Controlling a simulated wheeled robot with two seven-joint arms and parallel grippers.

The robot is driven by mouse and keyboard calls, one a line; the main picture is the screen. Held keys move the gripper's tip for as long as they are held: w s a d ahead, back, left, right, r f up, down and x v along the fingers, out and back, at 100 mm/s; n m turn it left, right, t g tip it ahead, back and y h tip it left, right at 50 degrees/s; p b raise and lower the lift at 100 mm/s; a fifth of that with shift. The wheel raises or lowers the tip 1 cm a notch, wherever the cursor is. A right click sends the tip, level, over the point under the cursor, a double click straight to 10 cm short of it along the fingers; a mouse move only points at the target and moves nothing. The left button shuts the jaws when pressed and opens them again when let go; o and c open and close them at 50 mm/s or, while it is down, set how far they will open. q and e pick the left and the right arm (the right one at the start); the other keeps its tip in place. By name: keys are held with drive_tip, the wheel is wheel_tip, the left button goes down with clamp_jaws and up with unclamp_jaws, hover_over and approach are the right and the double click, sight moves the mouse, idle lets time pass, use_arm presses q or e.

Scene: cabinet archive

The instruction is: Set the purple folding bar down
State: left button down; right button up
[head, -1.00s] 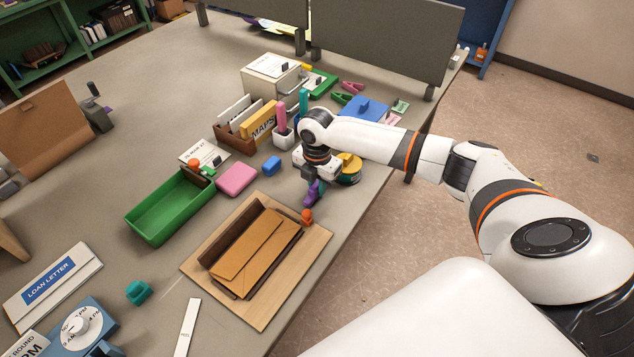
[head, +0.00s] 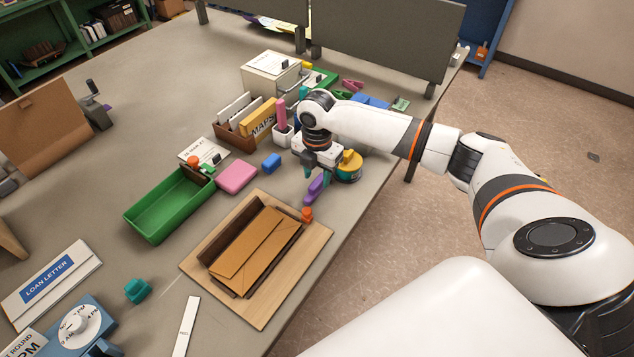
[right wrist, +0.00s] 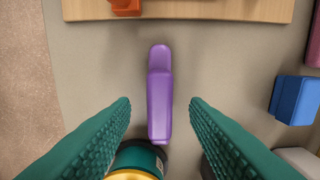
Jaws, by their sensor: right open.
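The purple folding bar (head: 317,188) lies on the grey table beyond the wooden board's upper right corner. In the right wrist view the purple bar (right wrist: 160,90) lies lengthwise, centred between my fingers. My right gripper (head: 318,178) is just above it. Its green ribbed fingers (right wrist: 160,102) are wide apart, with a gap on each side of the bar. The gripper is open and holds nothing. The fingers partly hide the bar in the head view. My left gripper is not in view.
A yellow-topped round container (head: 349,168) stands close to the gripper. An orange piece (head: 307,214) sits on the board (head: 310,250), which bears a brown envelope (head: 250,243). A blue block (head: 271,163) and pink block (head: 237,177) lie to the left. The table edge is to the right.

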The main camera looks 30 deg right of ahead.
sight(317, 181)
wheel_tip(317, 181, up, 9)
drive_tip(key=b, duration=0.1)
drive_tip(key=shift+f, duration=0.15)
idle(0.5)
